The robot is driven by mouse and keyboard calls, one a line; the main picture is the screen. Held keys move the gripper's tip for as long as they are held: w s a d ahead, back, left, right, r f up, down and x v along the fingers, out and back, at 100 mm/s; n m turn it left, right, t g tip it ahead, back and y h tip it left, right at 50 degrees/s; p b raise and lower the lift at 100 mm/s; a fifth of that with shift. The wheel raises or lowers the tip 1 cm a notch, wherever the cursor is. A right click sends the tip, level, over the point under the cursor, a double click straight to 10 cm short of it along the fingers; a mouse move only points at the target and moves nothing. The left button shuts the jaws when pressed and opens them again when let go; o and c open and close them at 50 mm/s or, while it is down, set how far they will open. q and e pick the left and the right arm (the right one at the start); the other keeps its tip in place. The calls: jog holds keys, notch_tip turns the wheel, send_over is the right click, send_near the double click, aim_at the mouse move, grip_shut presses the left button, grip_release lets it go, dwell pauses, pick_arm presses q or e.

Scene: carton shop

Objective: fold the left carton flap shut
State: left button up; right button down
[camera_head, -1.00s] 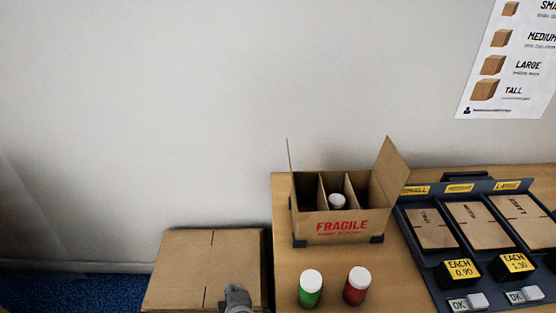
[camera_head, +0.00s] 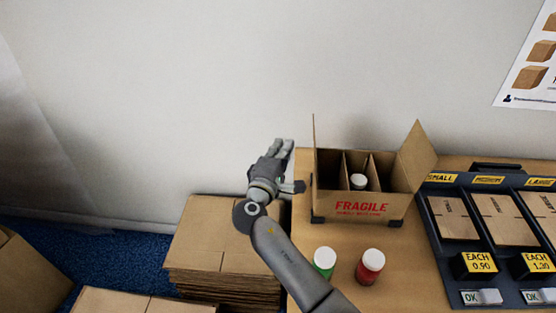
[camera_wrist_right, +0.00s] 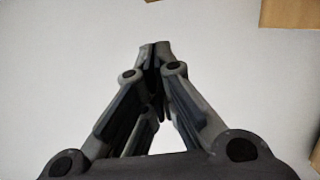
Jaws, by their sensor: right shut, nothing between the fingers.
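The open FRAGILE carton (camera_head: 333,207) stands on the table in the head view. Its left flap (camera_head: 315,148) stands upright and shows almost edge-on. Its right flap (camera_head: 417,155) leans open outwards. Dividers split the carton, and a white-capped bottle (camera_head: 358,181) stands inside. My right gripper (camera_head: 285,147) is left of the left flap, apart from it in the picture, with its fingers pointing up. In the right wrist view its fingertips (camera_wrist_right: 155,50) meet with nothing between them. My left gripper is out of view.
A green bottle (camera_head: 324,263) and a red bottle (camera_head: 371,267) stand in front of the carton. A dark tray (camera_head: 432,220) with flat cartons is to its right. Stacked flat cardboard (camera_head: 200,235) lies left of the table. A pale wall (camera_head: 150,100) is behind.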

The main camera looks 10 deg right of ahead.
jog(key=d+p, duration=0.1)
jog(key=d, duration=0.2)
jog(key=w+d+p, duration=0.1)
jog(key=d, duration=0.1)
jog(key=shift+w+d+r+p, duration=0.1)
jog(key=shift+r+p, duration=0.2)
jog(key=shift+p, duration=0.05)
jog(key=shift+d, duration=0.1)
